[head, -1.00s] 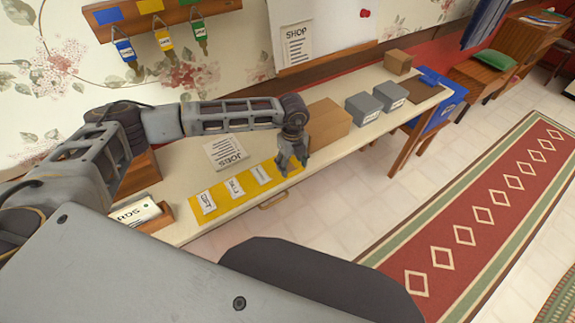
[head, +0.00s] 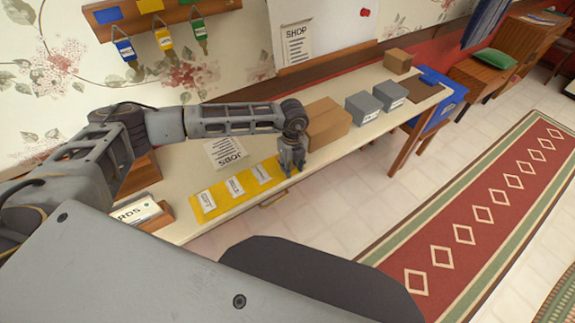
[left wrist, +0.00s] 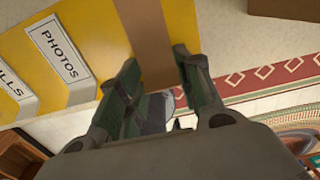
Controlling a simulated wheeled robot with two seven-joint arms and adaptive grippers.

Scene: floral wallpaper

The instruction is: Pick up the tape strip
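The tape strip (left wrist: 146,38) is a flat brown band in the left wrist view. It runs down across the right end of the yellow mat (left wrist: 92,18), and its lower end lies between my fingers. My left gripper (left wrist: 157,62) points down at it with a finger close to each side edge. The fingers stand apart; whether they touch the strip I cannot tell. In the head view my left gripper (head: 291,170) is over the right end of the yellow mat (head: 212,212) and hides the strip. My right gripper is not in view.
The mat carries several white labels, one reading PHOTOS (left wrist: 58,52). A cardboard box (head: 327,125) stands just right of my gripper, with grey boxes (head: 363,107) beyond. A JOBS sheet (head: 225,153) lies behind the mat. The table's front edge is close.

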